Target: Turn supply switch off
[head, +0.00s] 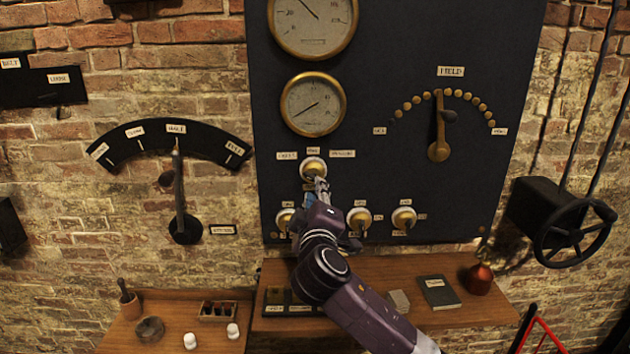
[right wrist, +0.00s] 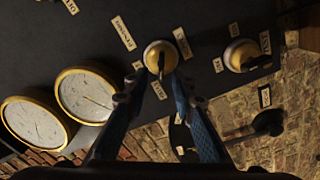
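A round brass-and-white rotary switch (head: 313,168) sits on the dark panel below the two gauges, with three small labels around it that are too blurred to read surely. It also shows in the right wrist view (right wrist: 160,57), with a dark handle on its face. My right gripper (head: 320,187) is right in front of this switch and overlaps its lower edge. In the right wrist view its two fingers (right wrist: 158,85) are apart, one on each side of the handle, with a gap between them. I cannot tell whether they touch it. My left gripper is out of view.
Several similar switches, such as one (head: 404,219), line the panel's lower edge, partly behind my right arm. A FIELD lever (head: 439,150) is at right, a wall lever (head: 180,205) at left. A wooden shelf (head: 465,315) is below; a handwheel (head: 573,232) stands at far right.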

